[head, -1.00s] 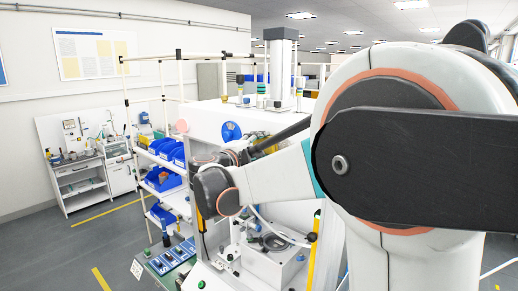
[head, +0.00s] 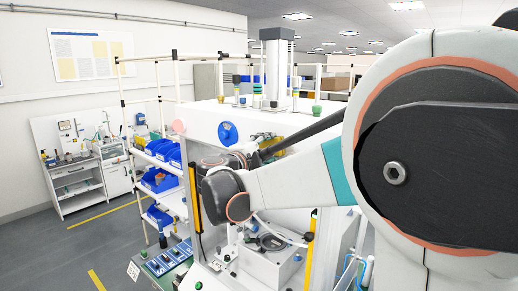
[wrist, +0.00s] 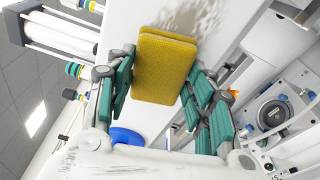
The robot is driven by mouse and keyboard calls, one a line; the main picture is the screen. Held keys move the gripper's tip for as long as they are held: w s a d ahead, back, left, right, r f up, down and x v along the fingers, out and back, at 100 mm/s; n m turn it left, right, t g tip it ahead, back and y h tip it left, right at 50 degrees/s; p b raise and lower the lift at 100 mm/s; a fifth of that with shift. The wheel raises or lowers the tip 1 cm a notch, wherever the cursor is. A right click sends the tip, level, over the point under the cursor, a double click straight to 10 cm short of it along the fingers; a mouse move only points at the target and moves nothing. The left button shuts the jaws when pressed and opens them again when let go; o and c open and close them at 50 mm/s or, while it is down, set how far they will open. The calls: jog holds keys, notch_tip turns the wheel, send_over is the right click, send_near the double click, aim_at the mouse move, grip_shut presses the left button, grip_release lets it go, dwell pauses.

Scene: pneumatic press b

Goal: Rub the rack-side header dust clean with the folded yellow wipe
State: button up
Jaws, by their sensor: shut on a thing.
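The folded yellow wipe (wrist: 166,65) is held between the green-padded fingers of my gripper (wrist: 160,78) in the wrist view. A grey, streaky dust patch (wrist: 196,14) lies on the white header (wrist: 118,28) just past the wipe's far edge. Whether the wipe touches the header cannot be told. In the head view the white header (head: 197,122) runs across the top of the press. My gripper is near it, mostly hidden behind my wrist and forearm, and neither the wipe nor the dust can be made out there.
A blue round knob (head: 227,132) sits on the header face. A cylinder (head: 276,70) and small fittings rise above it. A rack with blue bins (head: 160,180) stands at left. A yellow upright strip (head: 194,198) is close beside my wrist. A gauge (wrist: 272,113) shows at right.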

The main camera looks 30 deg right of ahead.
jog(key=s+d, duration=0.3)
jog(key=s, duration=0.6)
jog(key=shift+s+d, duration=0.35)
jog(key=shift+s, duration=0.05)
dwell(0.6)
jog(key=shift+w+a, duration=0.1)
jog(key=w+a+b, duration=0.1)
jog(key=w+a, duration=0.1)
jog(key=w, duration=0.4)
jog(key=w+a+b, duration=0.2)
jog(key=w, duration=0.5)
jog(key=shift+a, duration=0.3)
dwell(0.8)
jog(key=v, duration=0.6)
jog(key=shift+w+a+b, duration=0.25)
jog(key=shift+w+b, duration=0.05)
jog(key=shift+w, duration=0.1)
jog(key=shift+f, duration=0.1)
